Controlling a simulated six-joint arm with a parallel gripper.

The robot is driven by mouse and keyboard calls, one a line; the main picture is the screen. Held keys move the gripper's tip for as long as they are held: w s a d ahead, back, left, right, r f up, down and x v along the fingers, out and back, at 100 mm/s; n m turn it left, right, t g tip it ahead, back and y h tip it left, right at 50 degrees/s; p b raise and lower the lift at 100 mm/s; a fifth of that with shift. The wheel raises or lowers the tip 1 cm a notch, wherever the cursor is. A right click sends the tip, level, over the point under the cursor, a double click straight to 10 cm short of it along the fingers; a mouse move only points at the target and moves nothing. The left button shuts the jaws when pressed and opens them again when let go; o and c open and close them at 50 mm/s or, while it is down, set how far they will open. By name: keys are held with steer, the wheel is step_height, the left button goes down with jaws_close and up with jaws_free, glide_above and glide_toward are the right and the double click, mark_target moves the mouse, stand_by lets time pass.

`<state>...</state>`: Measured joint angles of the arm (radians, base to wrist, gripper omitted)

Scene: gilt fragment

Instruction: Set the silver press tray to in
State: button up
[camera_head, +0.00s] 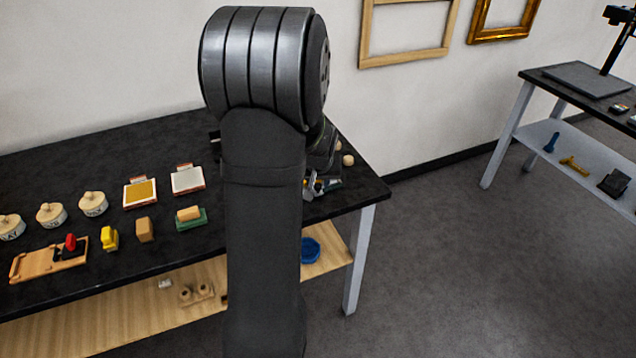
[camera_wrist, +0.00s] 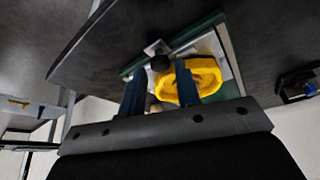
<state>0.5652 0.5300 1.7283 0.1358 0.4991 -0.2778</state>
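In the wrist view, a pale silver-grey plate lies in a dark green frame (camera_wrist: 223,45), which I take to be the press with the silver tray. A dark round knob (camera_wrist: 160,63) on a small metal bracket (camera_wrist: 155,47) sits at its edge. My gripper (camera_wrist: 160,82) is open, with one blue finger on each side of the knob; I cannot tell whether they touch it. A yellow ring-shaped part (camera_wrist: 203,75) lies partly behind the right finger. In the head view, my arm hides most of the press, and my gripper (camera_head: 314,187) shows only partly at the table's right end.
On the dark table (camera_head: 150,235) are gold (camera_head: 140,192) and silver-white (camera_head: 187,180) red-edged pads, several lidded pots (camera_head: 93,203), a wooden board (camera_head: 48,260), a yellow block (camera_head: 109,239) and a green-based block (camera_head: 191,219). A wooden shelf (camera_head: 130,310) runs below.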

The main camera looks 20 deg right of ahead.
steer(key=shift+w+f, duration=0.2)
steer(key=shift+f, duration=0.35)
jaws_close()
steer(key=w, duration=1.4)
steer(key=shift+w+r, duration=0.1)
steer(key=shift+w, duration=0.15)
jaws_free()
steer(key=shift+w, duration=0.1)
